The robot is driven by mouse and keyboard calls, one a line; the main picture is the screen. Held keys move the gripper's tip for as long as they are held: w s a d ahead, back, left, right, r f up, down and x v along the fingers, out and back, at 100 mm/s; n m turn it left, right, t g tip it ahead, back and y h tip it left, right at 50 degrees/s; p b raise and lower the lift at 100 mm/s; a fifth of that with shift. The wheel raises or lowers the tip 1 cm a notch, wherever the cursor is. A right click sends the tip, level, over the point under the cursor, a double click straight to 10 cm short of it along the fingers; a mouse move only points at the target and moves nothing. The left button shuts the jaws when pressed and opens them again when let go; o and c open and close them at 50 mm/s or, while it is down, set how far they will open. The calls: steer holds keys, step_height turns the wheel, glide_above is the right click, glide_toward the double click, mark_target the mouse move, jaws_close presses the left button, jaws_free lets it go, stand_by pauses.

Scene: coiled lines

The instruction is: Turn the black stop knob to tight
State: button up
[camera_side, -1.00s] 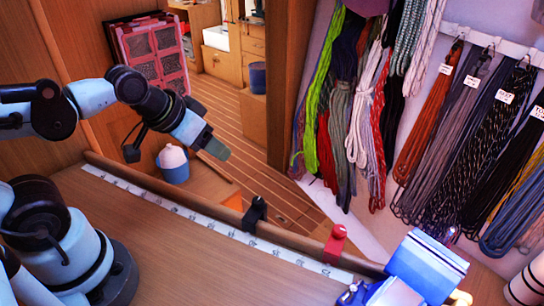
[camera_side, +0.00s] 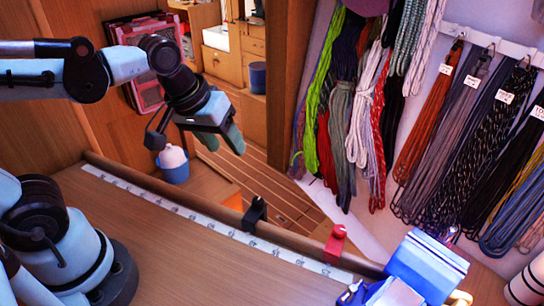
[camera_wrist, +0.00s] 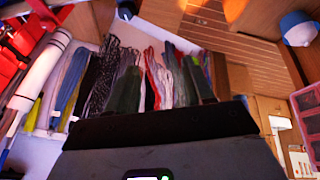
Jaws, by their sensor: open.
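The black stop (camera_side: 254,216) sits on the wooden rail at the table's far edge, beside the marked white strip, with its small black knob (camera_side: 259,202) on top. How tight the knob is cannot be told. My gripper (camera_side: 222,142) is open and empty, above and to the left of the black stop and well apart from it, fingers pointing down. I cannot make out the black stop in the wrist view, where a dark part of my own arm fills the lower middle.
A red stop (camera_side: 335,245) sits farther right on the same rail. A blue box (camera_side: 425,262) stands at the table's right end. Hanging ropes (camera_side: 350,110) fill the right side. A blue tub with a pale top (camera_side: 174,164) stands beyond the rail. The tabletop middle is clear.

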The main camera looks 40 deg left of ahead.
mark_target(258, 200)
steer(key=w+d+r+n+g, duration=0.1)
steer(key=w+d+n+g, duration=0.1)
steer(key=d+n+g, duration=0.45)
steer(key=shift+n+t, duration=0.85)
steer(key=shift+n, duration=0.1)
steer(key=shift+w+f, duration=0.1)
steer(key=shift+f, duration=5.9)
jaws_close()
